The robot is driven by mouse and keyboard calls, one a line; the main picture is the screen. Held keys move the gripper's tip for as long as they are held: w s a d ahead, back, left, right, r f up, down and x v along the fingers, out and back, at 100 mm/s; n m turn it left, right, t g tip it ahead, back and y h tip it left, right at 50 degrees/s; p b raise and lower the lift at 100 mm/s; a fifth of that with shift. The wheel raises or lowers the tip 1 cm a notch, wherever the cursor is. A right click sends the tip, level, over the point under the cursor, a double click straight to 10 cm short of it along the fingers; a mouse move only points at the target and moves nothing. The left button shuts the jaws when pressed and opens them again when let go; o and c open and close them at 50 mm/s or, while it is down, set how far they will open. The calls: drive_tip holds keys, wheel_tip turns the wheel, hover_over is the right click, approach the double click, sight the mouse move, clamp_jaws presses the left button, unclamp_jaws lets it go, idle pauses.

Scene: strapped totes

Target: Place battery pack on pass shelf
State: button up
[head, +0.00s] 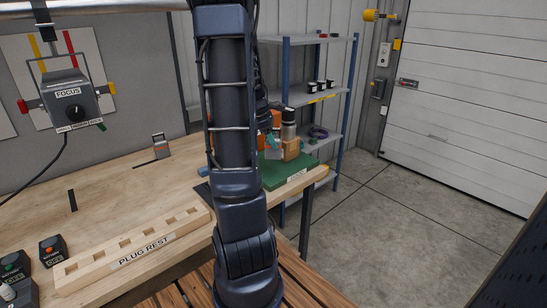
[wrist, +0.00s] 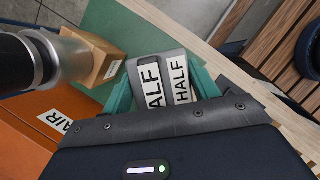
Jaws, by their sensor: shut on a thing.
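A grey pack with two white HALF labels (wrist: 161,66), which I take to be the battery pack, sits between the teal fingers of my gripper (wrist: 163,84). The fingers are shut on its two sides. In the head view my gripper (head: 272,143) is partly hidden behind my arm, over the green mat (head: 290,177) at the bench's right end. The wrist view does not make clear whether the pack touches the mat. A blue-post shelf unit (head: 285,98) stands behind the bench; I cannot read its yellow label to tell which level is the pass shelf.
A wooden block (wrist: 107,62) and a dark-and-silver cylinder (wrist: 60,60) are close to my gripper's left. An orange surface (wrist: 30,132) lies below them. The plug rest (head: 135,250) is at the bench's front. Small cups (head: 320,86) stand on the middle shelf. Floor at right is clear.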

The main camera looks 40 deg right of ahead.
sight(273, 156)
drive_tip(key=shift+f, duration=4.05)
drive_tip(key=o, duration=1.6)
drive_tip(key=shift+f, duration=0.1)
drive_tip(key=shift+o, duration=0.2)
drive_tip(key=v, duration=1.2)
drive_tip(key=a+r+m+t, duration=0.3)
drive_tip(key=a+r, duration=0.2)
drive_tip(key=a, duration=0.6)
drive_tip(key=s+a+r+m+t+y, duration=0.1)
drive_tip(key=s+a, duration=0.4)
drive_tip(key=a, duration=0.6)
drive_tip(key=s+a+r+m+t+y, duration=0.2)
drive_tip(key=s+a+r+m+t, duration=0.1)
drive_tip(key=a, duration=0.9)
drive_tip(key=s+r+m, duration=0.1)
drive_tip(key=s+m, duration=0.1)
drive_tip(key=s, duration=0.1)
drive_tip(key=shift+a+t, duration=0.15)
drive_tip(key=shift+t, duration=0.25)
